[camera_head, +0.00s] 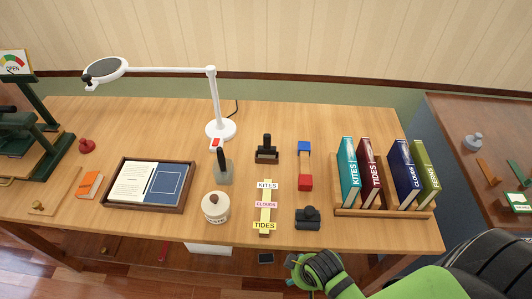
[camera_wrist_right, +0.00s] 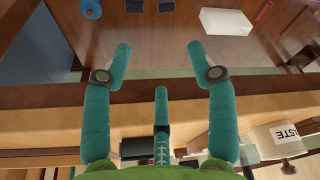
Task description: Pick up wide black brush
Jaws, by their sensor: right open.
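Two dark pieces on the wooden table could be the wide black brush, and I cannot tell which. One is a low black block with a round knob (camera_head: 307,217) near the front edge. The other is a black upright handle on a wide dark base (camera_head: 266,150) farther back. My right gripper (camera_head: 312,272) is just off the front edge, below the knobbed block. In the right wrist view its teal fingers (camera_wrist_right: 162,80) are spread and empty. A dark block (camera_wrist_right: 134,148) shows partly behind the fingers there. My left gripper is out of view.
A paste jar (camera_head: 215,207), a label strip (camera_head: 265,207) and a red-blue piece (camera_head: 305,167) stand near the dark pieces. A book rack (camera_head: 385,213) is at right, a framed tray (camera_head: 150,185) at left. A white lamp (camera_head: 221,130) stands behind.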

